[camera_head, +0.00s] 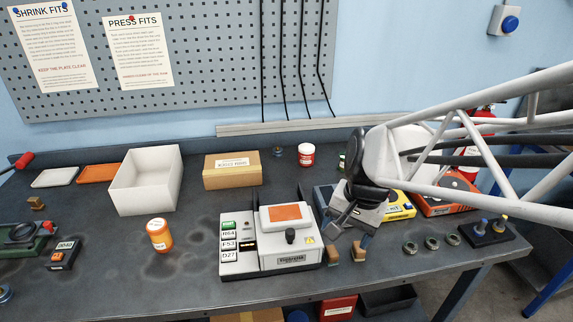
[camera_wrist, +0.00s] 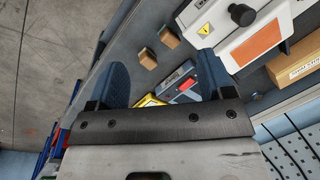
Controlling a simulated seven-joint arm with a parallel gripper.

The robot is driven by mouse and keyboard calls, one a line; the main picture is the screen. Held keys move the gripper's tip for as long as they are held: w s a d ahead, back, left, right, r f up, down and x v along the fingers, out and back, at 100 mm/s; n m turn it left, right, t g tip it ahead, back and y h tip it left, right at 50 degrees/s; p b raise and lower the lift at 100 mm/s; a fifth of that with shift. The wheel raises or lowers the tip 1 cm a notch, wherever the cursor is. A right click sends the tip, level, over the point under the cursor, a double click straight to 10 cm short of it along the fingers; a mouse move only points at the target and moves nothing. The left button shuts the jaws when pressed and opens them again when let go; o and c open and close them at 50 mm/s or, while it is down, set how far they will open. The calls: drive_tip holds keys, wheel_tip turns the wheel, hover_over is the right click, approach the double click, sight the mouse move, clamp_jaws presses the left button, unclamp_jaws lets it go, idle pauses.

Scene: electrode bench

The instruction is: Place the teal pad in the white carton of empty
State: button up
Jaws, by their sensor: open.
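The white carton (camera_head: 118,188) is an open-topped box at the left centre of the bench; its visible interior looks empty. I cannot make out a teal pad in either view. My gripper (camera_head: 350,231) is above the bench, right of the grey press machine (camera_head: 270,262). The wrist view shows my gripper (camera_wrist: 163,75) open, its two blue-grey fingers apart with nothing held between them. The machine has an orange square (camera_head: 285,212) on its top, which also shows in the wrist view (camera_wrist: 259,43).
Two wooden blocks (camera_head: 334,254) sit below my gripper, with a yellow device (camera_head: 400,209) to its right. An orange-labelled jar (camera_head: 159,236) stands between carton and machine. A cardboard box (camera_head: 231,172) is behind the machine. White (camera_head: 55,177) and orange (camera_head: 98,173) trays lie left of the carton.

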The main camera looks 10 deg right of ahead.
sight(334, 250)
drive_tip(key=w+d+f+m+g+y, duration=0.1)
drive_tip(key=w+d+f+m, duration=0.3)
drive_tip(key=w+f+m, duration=0.4)
wheel_tip(334, 250, down, 2)
drive_tip(key=shift+f+m+y, duration=0.15)
drive_tip(key=shift+m+y, duration=0.75)
drive_tip(key=shift+m, duration=0.1)
drive_tip(key=shift+w, duration=0.1)
drive_tip(key=shift+x, duration=1.3)
drive_tip(key=shift+s+x, duration=0.2)
drive_tip(key=shift+x, duration=2.4)
drive_tip(key=c, duration=1.1)
